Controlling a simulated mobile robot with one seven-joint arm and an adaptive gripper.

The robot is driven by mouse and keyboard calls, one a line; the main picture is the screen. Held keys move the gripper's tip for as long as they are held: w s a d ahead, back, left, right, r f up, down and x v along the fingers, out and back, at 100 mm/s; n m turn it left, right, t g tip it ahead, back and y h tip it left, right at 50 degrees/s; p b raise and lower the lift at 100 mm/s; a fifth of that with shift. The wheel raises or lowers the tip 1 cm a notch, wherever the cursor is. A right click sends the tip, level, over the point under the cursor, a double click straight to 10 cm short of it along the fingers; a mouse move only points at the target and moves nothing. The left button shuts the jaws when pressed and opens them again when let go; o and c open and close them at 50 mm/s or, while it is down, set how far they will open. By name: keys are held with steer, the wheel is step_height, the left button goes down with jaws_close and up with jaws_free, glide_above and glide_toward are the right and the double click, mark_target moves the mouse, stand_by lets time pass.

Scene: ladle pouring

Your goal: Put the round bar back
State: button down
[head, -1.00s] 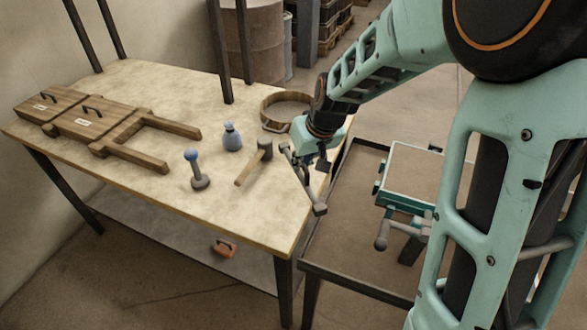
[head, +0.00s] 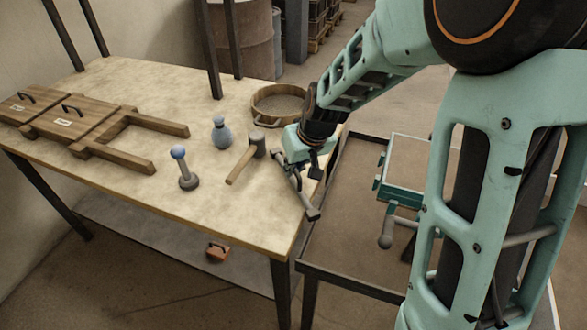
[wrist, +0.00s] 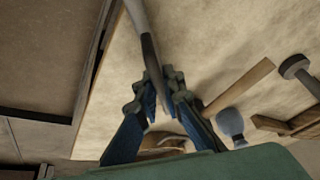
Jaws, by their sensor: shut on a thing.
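My gripper (head: 296,172) is over the right edge of the worktable (head: 110,200). It is shut on a grey metal bar (head: 311,208), which also shows in the wrist view (wrist: 143,30). The bar slants towards the table's front right corner and has a thicker lower end. In the wrist view its shaft passes between the fingertips (wrist: 158,88). The fingers and wrist hide part of the bar. I cannot tell whether the bar touches the tabletop.
A mallet (head: 245,163), a blue-grey bottle-like piece (head: 221,135), a blue-knobbed tool (head: 186,175) and a round wooden frame (head: 256,104) stand left and behind. Wooden forms (head: 110,128) lie at the left. A dark-rimmed cart (head: 350,285) with a teal vise-like device (head: 402,192) is at the right.

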steer(key=c, duration=2.1)
jaws_free()
steer(key=shift+f, duration=0.1)
steer(key=shift+r, duration=0.45)
steer(key=p+v, duration=0.1)
steer(key=v, duration=1)
steer(key=shift+s+r+p, duration=0.15)
steer(key=shift+r+p, duration=0.05)
steer(key=shift+p, duration=0.15)
